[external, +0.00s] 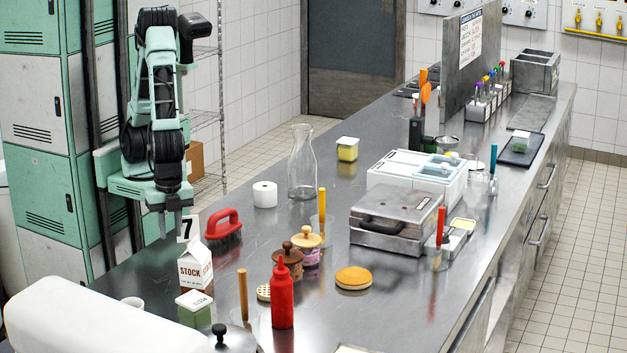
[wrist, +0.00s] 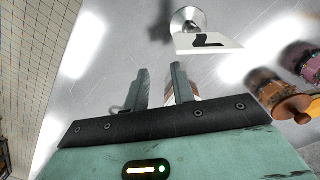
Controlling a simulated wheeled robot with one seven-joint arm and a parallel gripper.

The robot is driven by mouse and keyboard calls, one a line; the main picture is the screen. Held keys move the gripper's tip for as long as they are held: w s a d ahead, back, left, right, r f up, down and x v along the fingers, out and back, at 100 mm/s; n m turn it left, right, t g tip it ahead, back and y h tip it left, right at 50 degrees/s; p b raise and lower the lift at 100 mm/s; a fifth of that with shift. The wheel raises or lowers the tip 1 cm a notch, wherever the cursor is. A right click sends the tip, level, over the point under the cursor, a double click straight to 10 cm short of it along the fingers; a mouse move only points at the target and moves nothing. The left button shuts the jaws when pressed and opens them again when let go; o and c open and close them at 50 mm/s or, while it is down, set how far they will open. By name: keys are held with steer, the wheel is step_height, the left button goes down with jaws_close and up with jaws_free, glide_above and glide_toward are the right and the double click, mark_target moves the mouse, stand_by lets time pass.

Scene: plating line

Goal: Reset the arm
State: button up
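My arm is folded at the left of the external view, in front of the green and white lockers. My gripper (external: 170,226) points down over the near left part of the steel counter (external: 320,215). In the wrist view its two fingers (wrist: 161,85) stand apart with a clear gap, and nothing is gripped. A white card with a 7 (external: 186,228) stands close to the fingers; it also shows in the wrist view (wrist: 208,44). A stock carton (external: 195,272) stands near the gripper. Part of a white and brown thing shows behind the right finger in the wrist view.
A red-handled brush (external: 223,229), a paper roll (external: 265,194) and a glass carafe (external: 301,170) stand to the gripper's right. Lidded jars (external: 287,262), a red bottle (external: 283,297) and a press (external: 395,220) lie further right. Lockers (external: 45,195) stand close behind my arm.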

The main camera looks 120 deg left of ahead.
steer(key=w+a+r+n+t+h, duration=0.1)
steer(key=w+a+r+n, duration=0.25)
steer(key=w+a, duration=0.35)
steer(key=s+a+f+n+y+b, duration=0.15)
steer(key=a+n, duration=0.35)
steer(key=a, duration=1.4)
steer(key=s+a+f+n+b, duration=0.2)
steer(key=s+a+n, duration=0.4)
steer(key=s+a, duration=1.1)
steer(key=shift+s+a+f+b, duration=0.15)
steer(key=shift+a+f+b, duration=0.1)
steer(key=shift+b, duration=0.4)
